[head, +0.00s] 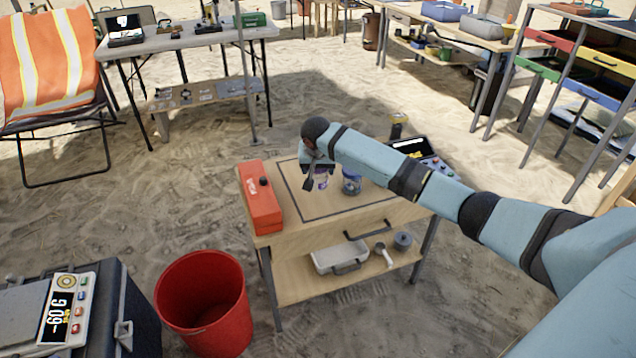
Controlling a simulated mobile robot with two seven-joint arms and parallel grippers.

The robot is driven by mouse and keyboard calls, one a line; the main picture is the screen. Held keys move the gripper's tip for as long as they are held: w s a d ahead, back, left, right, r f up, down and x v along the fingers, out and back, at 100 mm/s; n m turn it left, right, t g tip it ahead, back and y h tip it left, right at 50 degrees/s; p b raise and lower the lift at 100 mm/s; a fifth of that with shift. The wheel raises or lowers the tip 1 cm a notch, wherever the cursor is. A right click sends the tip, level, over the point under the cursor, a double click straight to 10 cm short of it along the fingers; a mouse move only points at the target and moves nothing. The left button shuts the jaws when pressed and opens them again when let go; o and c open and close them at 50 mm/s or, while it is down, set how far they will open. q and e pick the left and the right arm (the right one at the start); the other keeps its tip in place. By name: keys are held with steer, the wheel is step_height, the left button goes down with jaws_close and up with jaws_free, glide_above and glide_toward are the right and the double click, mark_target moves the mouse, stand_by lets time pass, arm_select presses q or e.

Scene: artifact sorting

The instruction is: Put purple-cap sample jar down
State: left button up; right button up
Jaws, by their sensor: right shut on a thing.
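My right arm reaches in from the right over a small wooden table (345,213). My right gripper (316,181) points down over the dark square outline on the tabletop. It is shut on a small purple-topped sample jar (322,182), mostly hidden by the fingers. The jar is at or just above the tabletop; I cannot tell whether it touches. A second clear jar with a purple-blue cap (352,183) stands upright just to the right, inside the outline. My left gripper is not in view.
A red box (262,208) lies along the table's left edge. A device with a dark screen and buttons (422,160) is at the back right. The lower shelf holds a white tray (338,258). A red bucket (205,300) stands on the sand at front left.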

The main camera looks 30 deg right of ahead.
mark_target(318, 179)
step_height(318, 179, down, 5)
steer(key=shift+r+b, duration=0.1)
steer(key=shift+b, duration=0.55)
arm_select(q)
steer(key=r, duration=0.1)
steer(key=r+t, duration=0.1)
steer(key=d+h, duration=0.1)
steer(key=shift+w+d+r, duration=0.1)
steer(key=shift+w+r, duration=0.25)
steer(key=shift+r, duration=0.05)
arm_select(e)
steer(key=o, duration=0.8)
steer(key=shift+f, duration=0.2)
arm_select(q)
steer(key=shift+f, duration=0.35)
arm_select(e)
steer(key=shift+o, duration=0.7)
steer(key=shift+r, duration=0.45)
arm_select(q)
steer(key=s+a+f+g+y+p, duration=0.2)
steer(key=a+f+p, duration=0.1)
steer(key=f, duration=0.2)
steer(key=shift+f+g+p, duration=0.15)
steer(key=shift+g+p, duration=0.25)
arm_select(e)
steer(key=v, duration=1.1)
steer(key=shift+r, duration=0.2)
